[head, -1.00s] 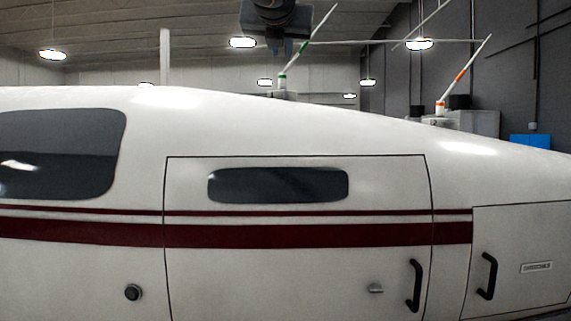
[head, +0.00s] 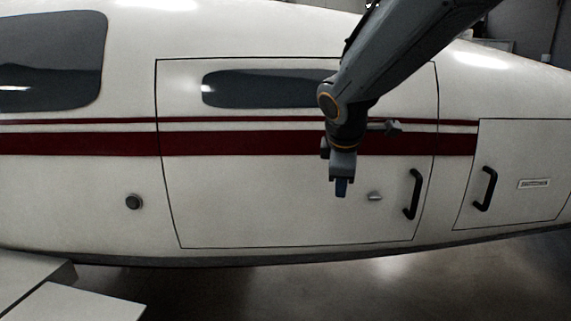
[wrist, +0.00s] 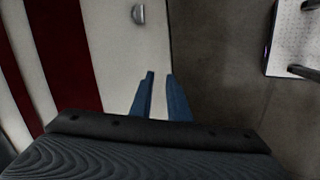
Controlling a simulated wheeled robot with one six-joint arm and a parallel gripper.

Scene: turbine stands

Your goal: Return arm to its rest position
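My gripper (head: 341,192) hangs from my arm in front of the aircraft's large side door (head: 260,200), pointing down. In the head view it appears left of the small latch (head: 375,196) and the black door handle (head: 413,194). In the wrist view my gripper (wrist: 160,78) shows two blue fingers with a gap between them and nothing held. White fuselage shows through the gap. No contact with the door is visible. My arm covers part of the door's dark window (head: 265,88).
A smaller hatch (head: 520,165) with its own black handle (head: 486,189) is at the right. A pale wing or step surface (head: 80,303) juts out at lower left. Bare floor (head: 400,280) lies below the fuselage. A metal tread plate (wrist: 294,38) shows in the wrist view.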

